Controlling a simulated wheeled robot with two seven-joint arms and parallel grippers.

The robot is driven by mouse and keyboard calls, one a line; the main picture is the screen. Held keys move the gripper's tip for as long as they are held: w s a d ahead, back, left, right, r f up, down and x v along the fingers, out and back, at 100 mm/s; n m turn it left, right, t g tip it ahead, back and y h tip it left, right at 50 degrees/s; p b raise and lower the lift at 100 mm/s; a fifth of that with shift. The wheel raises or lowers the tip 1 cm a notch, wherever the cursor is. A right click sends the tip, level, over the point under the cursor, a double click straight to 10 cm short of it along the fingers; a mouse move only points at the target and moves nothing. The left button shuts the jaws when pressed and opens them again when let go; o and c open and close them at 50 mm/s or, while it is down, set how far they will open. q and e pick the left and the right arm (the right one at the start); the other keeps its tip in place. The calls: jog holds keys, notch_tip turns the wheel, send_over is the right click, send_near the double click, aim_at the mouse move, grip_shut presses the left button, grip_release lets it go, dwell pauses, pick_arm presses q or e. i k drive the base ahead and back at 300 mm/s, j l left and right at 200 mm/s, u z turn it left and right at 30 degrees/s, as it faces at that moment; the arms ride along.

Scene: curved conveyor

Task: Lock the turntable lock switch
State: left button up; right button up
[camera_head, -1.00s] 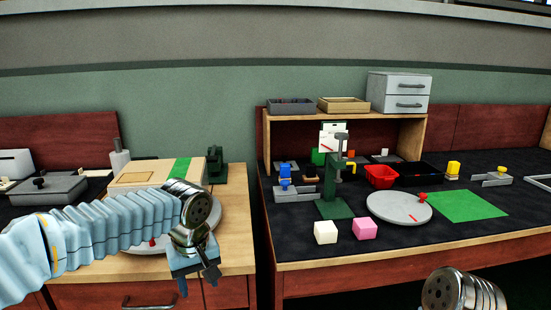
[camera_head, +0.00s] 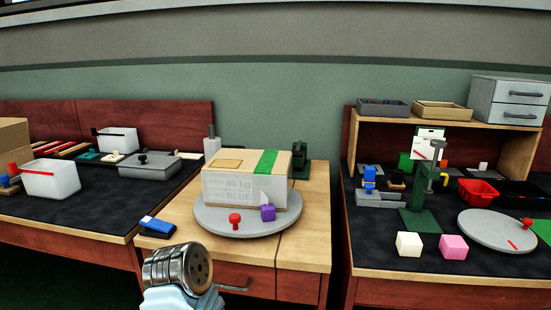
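A round grey turntable (camera_head: 215,220) lies on the light wooden table in the middle of the view. A red knob-like switch (camera_head: 235,220) stands at its front edge; whether it is locked cannot be told. A cream box (camera_head: 230,190) with a green stripe sits on the turntable, and a small purple piece (camera_head: 268,212) is by its front right corner. A metal wrist joint of one of my arms shows at the bottom, in front of the table and apart from the turntable. No gripper fingers show in the view.
A blue and black object (camera_head: 157,226) lies at the table's front left corner. Another grey disc (camera_head: 497,231) with a red knob is on the right bench, near white (camera_head: 409,243) and pink cubes (camera_head: 453,247). The left bench holds a white bin (camera_head: 50,179) and a grey case (camera_head: 150,164).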

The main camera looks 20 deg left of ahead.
aim_at(154, 223)
jog(key=j+z, duration=0.1)
jog(key=j, duration=0.55)
jog(key=k+j+z, duration=0.1)
jog(key=j, duration=0.55)
jog(key=k+j+z, duration=0.1)
jog(key=j, duration=0.55)
jog(key=k+j+z, duration=0.1)
jog(key=j, duration=0.55)
jog(key=k+j, duration=0.2)
jog(key=j, duration=0.4)
jog(key=k+j+z, duration=0.15)
jog(key=j, duration=0.5)
jog(key=k+j+z, duration=0.1)
jog(key=j, duration=0.5)
jog(key=k+j+z, duration=0.1)
jog(key=k+j, duration=0.2)
jog(key=j, duration=0.3)
